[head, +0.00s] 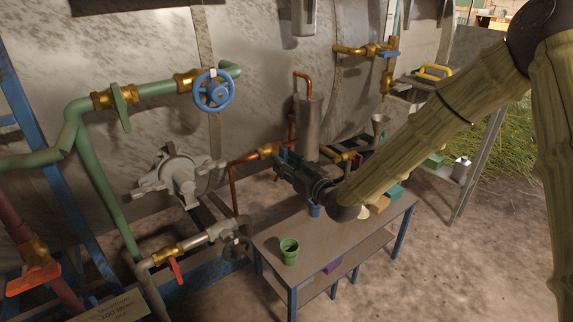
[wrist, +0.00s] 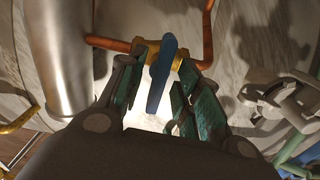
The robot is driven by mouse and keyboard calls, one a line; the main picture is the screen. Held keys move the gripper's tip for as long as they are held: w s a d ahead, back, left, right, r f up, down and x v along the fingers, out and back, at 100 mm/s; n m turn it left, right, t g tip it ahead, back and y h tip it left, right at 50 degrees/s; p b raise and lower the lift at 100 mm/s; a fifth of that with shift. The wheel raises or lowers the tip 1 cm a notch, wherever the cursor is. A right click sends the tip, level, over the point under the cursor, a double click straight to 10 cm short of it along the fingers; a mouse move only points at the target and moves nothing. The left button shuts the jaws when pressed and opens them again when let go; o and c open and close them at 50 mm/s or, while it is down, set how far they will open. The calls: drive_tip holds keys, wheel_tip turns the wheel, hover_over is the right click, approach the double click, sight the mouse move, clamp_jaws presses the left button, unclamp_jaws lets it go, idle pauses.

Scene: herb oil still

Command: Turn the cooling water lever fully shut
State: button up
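A blue lever (wrist: 160,75) sits on a brass valve (wrist: 175,52) in a copper pipe, and it points down between my fingers in the wrist view. My gripper (wrist: 164,88) is open, with one green-padded finger on each side of the lever. A gap shows on the right; I cannot tell whether the left finger touches it. In the head view my gripper (head: 287,163) is at the same brass valve (head: 268,150), left of the steel cylinder, and largely hides the lever. Another blue lever (head: 388,54) is on the upper right brass pipework.
A steel cylinder (head: 306,128) stands close to my gripper. Below is a table (head: 335,235) with a green cup (head: 289,250) and a blue cup (head: 314,210). A blue handwheel (head: 213,91), a red lever (head: 176,270) and an orange lever (head: 33,280) are on the left.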

drive_tip(key=shift+s, duration=0.1)
drive_tip(key=v, duration=1.2)
